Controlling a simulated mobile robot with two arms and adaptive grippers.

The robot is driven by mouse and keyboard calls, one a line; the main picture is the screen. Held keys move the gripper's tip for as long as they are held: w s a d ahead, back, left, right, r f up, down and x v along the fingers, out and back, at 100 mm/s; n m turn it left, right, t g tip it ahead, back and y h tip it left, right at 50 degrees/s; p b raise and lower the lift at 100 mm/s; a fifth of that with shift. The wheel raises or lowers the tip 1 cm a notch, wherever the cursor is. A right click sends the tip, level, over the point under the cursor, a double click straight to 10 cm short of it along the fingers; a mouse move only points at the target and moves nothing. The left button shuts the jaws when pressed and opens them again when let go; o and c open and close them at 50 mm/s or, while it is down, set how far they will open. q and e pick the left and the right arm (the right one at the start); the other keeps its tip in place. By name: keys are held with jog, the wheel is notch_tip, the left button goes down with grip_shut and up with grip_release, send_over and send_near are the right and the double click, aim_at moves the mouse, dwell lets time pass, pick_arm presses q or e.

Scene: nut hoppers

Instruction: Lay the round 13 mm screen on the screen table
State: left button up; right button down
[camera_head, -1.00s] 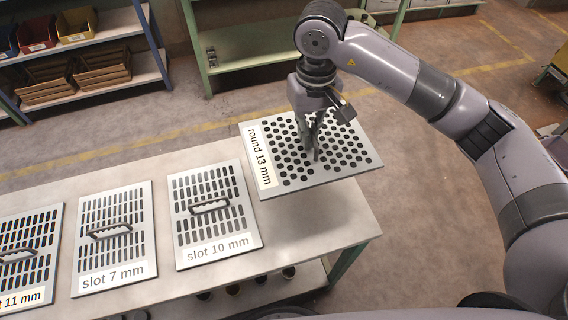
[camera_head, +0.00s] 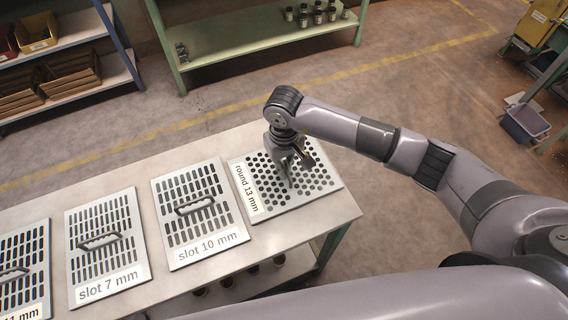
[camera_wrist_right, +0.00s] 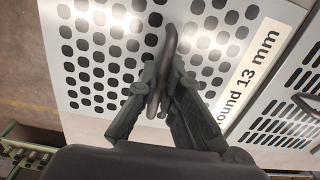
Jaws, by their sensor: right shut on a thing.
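The round 13 mm screen (camera_head: 310,192) is a pale plate with round holes and a "round 13 mm" label, at the right end of the screen table (camera_head: 215,277). It looks level and at or very near the table top; I cannot tell if it touches. My right gripper (camera_head: 289,176) is over its middle, shut on its handle. The right wrist view shows the fingers (camera_wrist_right: 160,95) around the dark handle (camera_wrist_right: 167,60), with the screen (camera_wrist_right: 110,50) beneath. My left gripper is not in view.
The slot 10 mm screen (camera_head: 180,235) lies just left of it. The slot 7 mm screen (camera_head: 89,268) and a slot 11 mm screen (camera_head: 38,240) lie further left. A green shelf (camera_head: 230,50) with dark jars stands behind. A grey bin (camera_head: 524,122) stands far right.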

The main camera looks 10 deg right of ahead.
jog(key=shift+f, duration=0.15)
jog(key=c, duration=1.8)
grip_release()
jog(key=shift+o, duration=0.2)
jog(key=shift+r, duration=0.2)
notch_tip(320, 180, up, 12)
jog(key=b, duration=0.3)
